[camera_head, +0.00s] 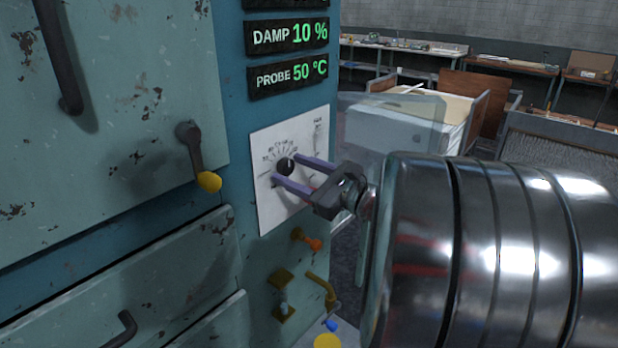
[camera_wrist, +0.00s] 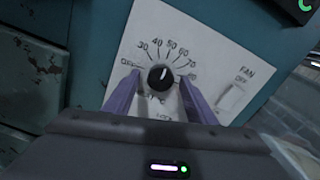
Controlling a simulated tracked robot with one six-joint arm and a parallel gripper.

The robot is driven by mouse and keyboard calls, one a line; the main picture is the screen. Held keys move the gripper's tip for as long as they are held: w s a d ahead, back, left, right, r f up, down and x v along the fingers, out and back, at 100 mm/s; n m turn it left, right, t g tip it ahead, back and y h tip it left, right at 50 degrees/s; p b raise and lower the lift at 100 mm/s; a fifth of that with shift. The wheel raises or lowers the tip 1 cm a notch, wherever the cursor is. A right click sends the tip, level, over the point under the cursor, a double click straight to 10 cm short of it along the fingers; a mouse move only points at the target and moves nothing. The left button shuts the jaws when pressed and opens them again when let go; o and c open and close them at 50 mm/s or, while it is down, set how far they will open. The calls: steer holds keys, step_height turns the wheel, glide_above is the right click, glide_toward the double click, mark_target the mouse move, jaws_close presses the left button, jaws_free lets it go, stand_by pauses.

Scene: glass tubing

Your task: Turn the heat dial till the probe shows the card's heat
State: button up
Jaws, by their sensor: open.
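The heat dial (camera_wrist: 161,77) is a round black knob on a white panel (camera_wrist: 195,40) with an arc of numbers; its white mark points up, near the 50. The dial (camera_head: 285,166) also shows in the head view. My gripper (camera_head: 286,168) is open, its two purple fingers on either side of the dial; in the wrist view (camera_wrist: 160,79) a small gap shows between them and the knob. The probe readout (camera_head: 288,75) shows 50 °C in green. I cannot make out the card in either view.
A damp readout (camera_head: 288,36) shows 10 %. A FAN switch (camera_wrist: 232,98) is right of the dial. An orange knob (camera_head: 306,239) and a brass tap (camera_head: 322,288) sit below the panel. A yellow-tipped lever (camera_head: 203,165) is on the left door. Benches stand behind.

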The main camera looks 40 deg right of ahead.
steer(key=s+d, duration=0.2)
steer(key=s, duration=1.1)
steer(key=shift+s+d, duration=0.2)
steer(key=shift+d, duration=0.15)
steer(key=shift+f, duration=0.1)
